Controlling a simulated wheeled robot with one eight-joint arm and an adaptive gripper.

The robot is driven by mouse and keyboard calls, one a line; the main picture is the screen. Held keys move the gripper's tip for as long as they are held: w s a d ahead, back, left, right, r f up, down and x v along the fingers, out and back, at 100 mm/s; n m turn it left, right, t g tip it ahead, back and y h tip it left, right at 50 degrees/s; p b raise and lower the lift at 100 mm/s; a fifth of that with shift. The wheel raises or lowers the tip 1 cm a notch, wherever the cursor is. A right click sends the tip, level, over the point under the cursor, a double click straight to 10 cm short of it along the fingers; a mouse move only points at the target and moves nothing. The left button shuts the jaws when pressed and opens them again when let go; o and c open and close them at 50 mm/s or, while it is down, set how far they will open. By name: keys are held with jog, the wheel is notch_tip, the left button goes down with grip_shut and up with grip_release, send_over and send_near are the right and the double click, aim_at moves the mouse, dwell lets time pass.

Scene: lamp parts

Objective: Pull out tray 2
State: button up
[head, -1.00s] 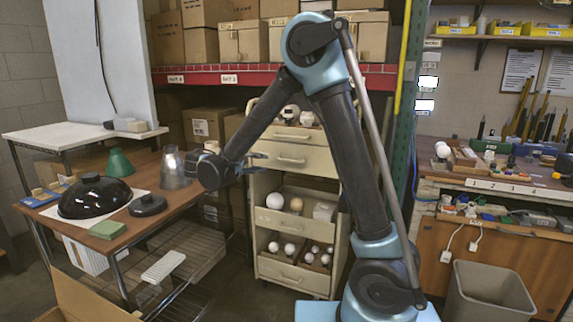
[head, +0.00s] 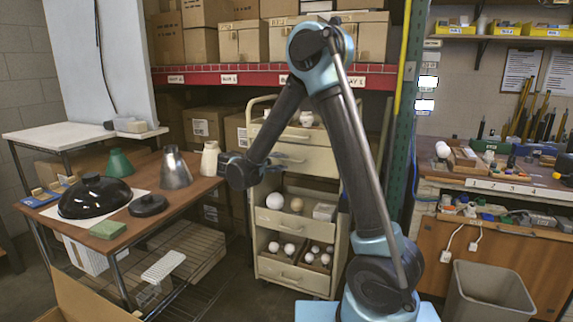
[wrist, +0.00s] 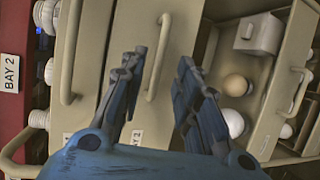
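Tray 2 is a cream drawer front (head: 322,162) on the cart, second from the top. My gripper (wrist: 160,62) is open, with one finger on each side of the handle's line. I cannot tell whether the fingertips reach around the bar. In the head view my gripper (head: 288,161) is at the drawer front and hides its handle. The drawer appears closed.
The top drawer's handle (wrist: 72,52) is close beside. Below tray 2, open bins hold white bulbs (head: 275,200) and a small box (head: 324,211). A wooden table (head: 130,215) with lamp shades stands left. A grey bin (head: 488,290) stands at right.

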aim_at(288, 161)
jog(key=shift+x, duration=2.2)
grip_shut()
